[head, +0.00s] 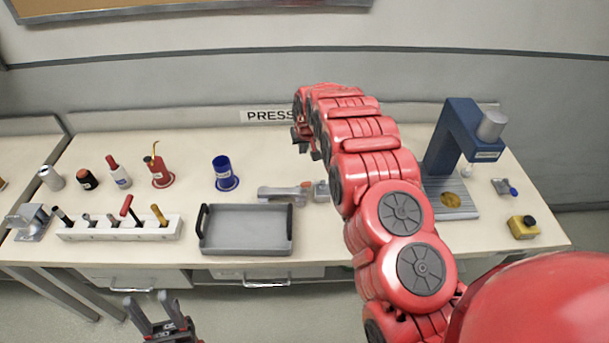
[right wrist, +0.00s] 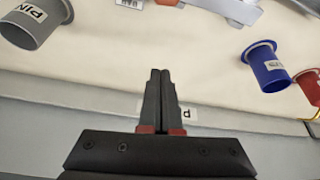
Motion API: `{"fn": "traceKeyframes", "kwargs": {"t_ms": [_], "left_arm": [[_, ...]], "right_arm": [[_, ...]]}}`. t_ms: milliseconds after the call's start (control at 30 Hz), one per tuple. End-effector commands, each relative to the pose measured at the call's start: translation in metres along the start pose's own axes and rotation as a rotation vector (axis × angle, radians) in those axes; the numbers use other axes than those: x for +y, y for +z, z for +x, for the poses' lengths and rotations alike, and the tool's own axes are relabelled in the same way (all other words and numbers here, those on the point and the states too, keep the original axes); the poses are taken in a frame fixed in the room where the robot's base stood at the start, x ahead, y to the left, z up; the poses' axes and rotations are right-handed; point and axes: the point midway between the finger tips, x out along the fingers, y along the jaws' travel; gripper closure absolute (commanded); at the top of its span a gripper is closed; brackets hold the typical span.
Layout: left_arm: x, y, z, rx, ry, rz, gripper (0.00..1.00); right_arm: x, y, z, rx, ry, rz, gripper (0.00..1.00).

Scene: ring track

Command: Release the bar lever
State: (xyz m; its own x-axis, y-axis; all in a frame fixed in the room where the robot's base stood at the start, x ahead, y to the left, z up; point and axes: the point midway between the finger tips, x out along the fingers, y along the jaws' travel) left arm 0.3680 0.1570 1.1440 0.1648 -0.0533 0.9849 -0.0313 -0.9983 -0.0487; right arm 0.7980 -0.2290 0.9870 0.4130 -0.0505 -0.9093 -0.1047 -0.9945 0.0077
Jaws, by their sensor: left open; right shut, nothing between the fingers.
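A grey bar-like piece with an orange part (head: 285,194) lies flat on the bench right of centre, partly beside my right arm. It also shows at the top edge of the right wrist view (right wrist: 232,10), cut off. I cannot tell whether it is the bar lever or how its lever is set. My right gripper (head: 299,138) is above the back of the bench near the PRESS sign. In the right wrist view its fingers (right wrist: 160,75) are shut with nothing between them, apart from the bar piece. My left gripper (head: 152,308) is open and empty in front of the bench.
A grey tray (head: 245,249) and a white tool rack (head: 118,230) stand along the front. A blue cup (head: 224,174) and red cup (head: 160,175) are behind. A grey cup (right wrist: 30,24) shows in the wrist view. A blue press (head: 454,140) stands right, beside a yellow box (head: 523,227).

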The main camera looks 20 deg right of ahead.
Motion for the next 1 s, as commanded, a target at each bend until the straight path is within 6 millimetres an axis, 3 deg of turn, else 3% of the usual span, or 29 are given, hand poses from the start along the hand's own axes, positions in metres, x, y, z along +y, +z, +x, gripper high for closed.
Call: {"fn": "traceKeyframes", "kwargs": {"t_ms": [200,567,1000], "left_arm": [[0.000,0.000,0.000,0.000,0.000,0.000,0.50],[0.000,0.000,0.000,0.000,0.000,0.000,0.50],[0.000,-0.001,0.008,0.000,0.000,0.000,0.50]], "right_arm": [[-0.002,0.016,-0.017,-0.076,-0.007,0.003,1.00],[-0.002,0.017,-0.016,-0.078,-0.007,0.004,1.00],[-0.001,0.018,0.023,-0.076,-0.005,0.005,1.00]]}}
